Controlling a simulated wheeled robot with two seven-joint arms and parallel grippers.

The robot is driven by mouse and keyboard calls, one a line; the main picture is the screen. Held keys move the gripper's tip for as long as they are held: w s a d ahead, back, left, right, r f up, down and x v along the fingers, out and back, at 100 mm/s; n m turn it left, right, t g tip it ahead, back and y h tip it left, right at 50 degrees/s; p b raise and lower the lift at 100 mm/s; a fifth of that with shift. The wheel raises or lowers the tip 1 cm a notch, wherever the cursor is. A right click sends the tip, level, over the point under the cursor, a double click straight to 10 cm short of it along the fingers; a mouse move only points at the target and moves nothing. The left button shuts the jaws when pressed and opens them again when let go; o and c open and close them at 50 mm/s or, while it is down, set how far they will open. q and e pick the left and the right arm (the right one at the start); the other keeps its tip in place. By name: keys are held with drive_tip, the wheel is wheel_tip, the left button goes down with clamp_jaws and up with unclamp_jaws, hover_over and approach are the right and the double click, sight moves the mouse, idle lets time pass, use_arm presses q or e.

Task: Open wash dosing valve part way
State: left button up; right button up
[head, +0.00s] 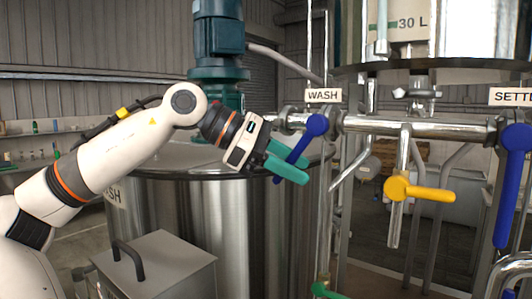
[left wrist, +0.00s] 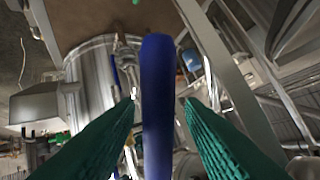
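The wash dosing valve has a blue lever handle (head: 301,146), under the WASH label (head: 323,95) in the head view. The handle slants down and left from its round hub on the steel pipe. My left gripper (head: 284,164), with green fingers, is at the lower part of this handle. In the left wrist view the blue handle (left wrist: 158,110) stands between the two fingers of my left gripper (left wrist: 158,108). A narrow gap shows on each side of it, so the fingers look open around it. My right gripper is not in view.
A yellow lever (head: 420,192) hangs on a branch pipe to the right. Another blue lever (head: 509,195) hangs down by the SETTLE-side label (head: 511,97). A steel tank (head: 235,225) stands below my arm, and a grey box (head: 158,265) with a handle is in front.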

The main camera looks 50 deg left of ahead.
use_arm(q)
drive_tip(key=b+v, duration=0.2)
drive_tip(key=v, duration=0.9)
